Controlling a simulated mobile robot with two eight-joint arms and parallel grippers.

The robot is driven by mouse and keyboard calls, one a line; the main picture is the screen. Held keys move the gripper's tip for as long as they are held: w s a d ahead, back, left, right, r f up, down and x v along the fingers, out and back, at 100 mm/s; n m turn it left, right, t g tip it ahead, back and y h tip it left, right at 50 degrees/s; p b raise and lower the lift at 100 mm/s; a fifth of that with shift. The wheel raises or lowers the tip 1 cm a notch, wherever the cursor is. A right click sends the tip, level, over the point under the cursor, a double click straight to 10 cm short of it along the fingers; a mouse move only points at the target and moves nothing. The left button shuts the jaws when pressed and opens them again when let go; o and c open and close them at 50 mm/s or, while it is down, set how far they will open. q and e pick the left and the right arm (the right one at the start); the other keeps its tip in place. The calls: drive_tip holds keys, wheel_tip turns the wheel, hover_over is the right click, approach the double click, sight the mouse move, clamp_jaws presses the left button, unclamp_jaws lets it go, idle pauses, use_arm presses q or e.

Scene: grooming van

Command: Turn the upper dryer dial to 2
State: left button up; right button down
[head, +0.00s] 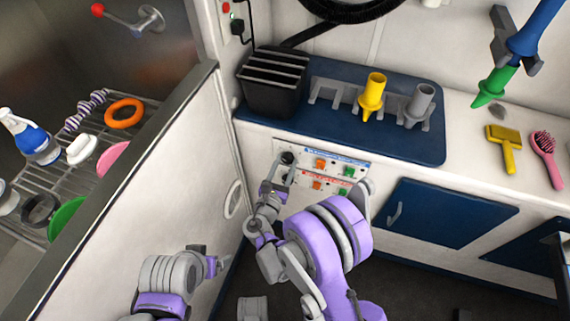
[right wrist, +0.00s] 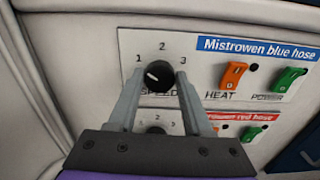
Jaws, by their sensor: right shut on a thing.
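The upper dryer dial (right wrist: 157,76) is a round black knob with a white pointer mark, on the white panel row labelled "Mistrowen blue hose". Its mark points up and left, toward the 1. The numbers 1, 2 and 3 are printed around it. My right gripper (right wrist: 161,78) has a finger on each side of the dial and is shut on it. In the head view the dial (head: 288,157) shows just beyond the right gripper (head: 280,169). My left gripper (head: 215,265) is low at the left, apart from the panel; its jaws are too small to read.
The lower dial (right wrist: 155,130) sits just below, between my fingers, partly hidden. Orange heat (right wrist: 233,75) and green power switches (right wrist: 287,79) are to the right. A blue cabinet door (head: 440,215) is right of the panel; a white partition (head: 150,190) stands left.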

drive_tip(key=m+b, duration=0.1)
drive_tip(key=m, duration=0.5)
drive_tip(key=shift+d, duration=0.1)
drive_tip(key=m+b, duration=0.1)
drive_tip(key=m, duration=0.4)
drive_tip(key=shift+d, duration=0.1)
drive_tip(key=shift+m, duration=0.3)
idle(0.3)
drive_tip(key=shift+c, duration=1.7)
unclamp_jaws()
drive_tip(key=shift+f, duration=0.1)
